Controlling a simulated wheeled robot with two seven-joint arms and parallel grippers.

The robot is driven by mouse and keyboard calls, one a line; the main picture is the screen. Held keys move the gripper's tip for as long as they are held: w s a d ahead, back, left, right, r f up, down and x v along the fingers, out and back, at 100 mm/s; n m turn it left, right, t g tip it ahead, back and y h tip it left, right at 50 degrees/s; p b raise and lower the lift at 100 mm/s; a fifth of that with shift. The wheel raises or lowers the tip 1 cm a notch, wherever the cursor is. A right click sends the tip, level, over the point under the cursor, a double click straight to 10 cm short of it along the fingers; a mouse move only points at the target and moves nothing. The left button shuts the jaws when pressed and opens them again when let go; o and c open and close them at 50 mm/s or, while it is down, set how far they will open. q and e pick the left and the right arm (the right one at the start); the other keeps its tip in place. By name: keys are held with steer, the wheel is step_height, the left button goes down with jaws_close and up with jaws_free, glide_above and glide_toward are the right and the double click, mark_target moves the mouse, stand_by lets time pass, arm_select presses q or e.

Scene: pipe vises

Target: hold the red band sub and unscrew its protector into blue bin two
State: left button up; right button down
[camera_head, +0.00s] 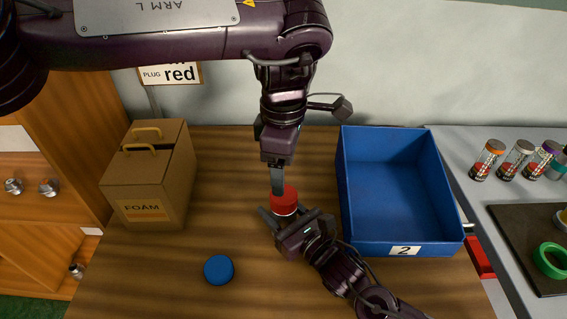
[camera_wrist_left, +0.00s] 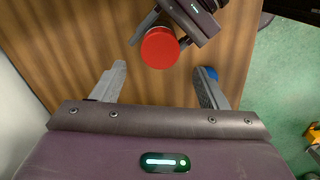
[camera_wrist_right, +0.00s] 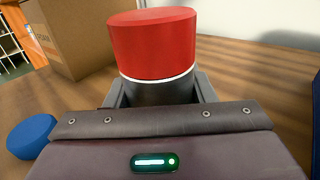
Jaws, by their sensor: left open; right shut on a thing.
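A red cap (camera_head: 284,201), the protector, sits on top of an upright dark sub (camera_wrist_right: 158,92). A thin white line shows below the cap in the right wrist view. My right gripper (camera_head: 287,216) is shut around the sub's body below the cap, low over the table. My left gripper (camera_head: 277,190) points down just above and behind the cap. In the left wrist view its fingers (camera_wrist_left: 160,78) are spread, with nothing between them, and the cap (camera_wrist_left: 160,48) lies beyond the tips. Blue bin two (camera_head: 403,249) stands to the right, empty. No red band is visible on the sub.
A blue round cap (camera_head: 219,269) lies on the wooden table at front left. A cardboard foam box (camera_head: 153,182) stands at left. A grey side table (camera_head: 485,205) at right holds several capped vials (camera_head: 488,160) and a green ring (camera_head: 550,261). A "PLUG red" sign (camera_head: 172,74) is on the wall.

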arm_select(q)
steer(key=m, duration=0.6)
steer(key=shift+f, duration=4)
steer(key=shift+c, duration=0.2)
